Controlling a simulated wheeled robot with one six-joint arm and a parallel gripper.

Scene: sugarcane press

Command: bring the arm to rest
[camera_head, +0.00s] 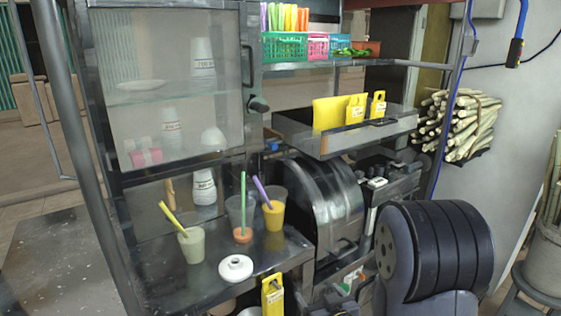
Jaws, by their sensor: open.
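Part of my arm (435,250) shows at the lower right, a thick black ribbed joint with grey casing, close to the camera. My gripper is not in view, so what lies between its fingers cannot be seen. The arm part stands in front of the right side of the press stand and hides some of it.
A cup with a yellow straw (191,244), a cup with a green straw (241,215) and an orange-yellow cup (274,215) stand on the dark counter (215,285).

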